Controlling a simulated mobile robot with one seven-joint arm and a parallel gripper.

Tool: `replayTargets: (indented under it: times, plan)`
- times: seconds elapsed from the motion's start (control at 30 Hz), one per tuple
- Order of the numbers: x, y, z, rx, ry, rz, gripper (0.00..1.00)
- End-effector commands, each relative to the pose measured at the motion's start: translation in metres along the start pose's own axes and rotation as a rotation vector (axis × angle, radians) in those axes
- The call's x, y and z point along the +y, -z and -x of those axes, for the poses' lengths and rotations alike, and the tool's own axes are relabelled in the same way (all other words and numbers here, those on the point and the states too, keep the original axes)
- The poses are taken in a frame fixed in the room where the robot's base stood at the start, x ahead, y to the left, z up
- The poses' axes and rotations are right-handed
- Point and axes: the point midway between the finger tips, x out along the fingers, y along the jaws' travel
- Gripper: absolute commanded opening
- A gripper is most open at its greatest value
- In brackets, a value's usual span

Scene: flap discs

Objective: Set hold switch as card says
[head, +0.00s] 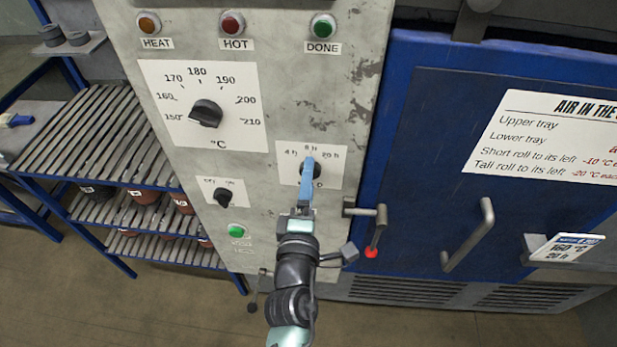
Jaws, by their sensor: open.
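The hold switch (317,171) is a dark knob on a white plate marked 4 h, 8 h and 20 h on the grey control panel. My gripper (308,165) is in front of it, with its blue fingers over the knob and pointing up toward the 8 h mark. The jaws are open; whether they touch the knob I cannot tell. The fingers hide much of the knob, so its pointer cannot be read.
A temperature dial (206,113) is at upper left of the panel, with a small off/on switch (223,197) and a green button (236,230) below. A red-tipped lever (377,230) and a door handle (470,235) stick out at right. A slatted rack (90,135) stands left.

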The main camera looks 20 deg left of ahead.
Motion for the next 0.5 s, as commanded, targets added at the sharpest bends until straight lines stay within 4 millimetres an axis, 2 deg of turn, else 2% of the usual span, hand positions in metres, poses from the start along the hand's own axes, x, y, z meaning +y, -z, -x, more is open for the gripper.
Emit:
replayTargets:
  times: [0.33, 0.37, 0.5]
  plan:
    - [0.0, -0.0002, -0.0041, 0.0, 0.0, 0.0, 0.84]
    - [0.0, -0.0002, -0.0041, 0.0, 0.0, 0.0, 0.8]
    - [0.0, -0.0002, -0.004, 0.0, 0.0, 0.0, 0.55]
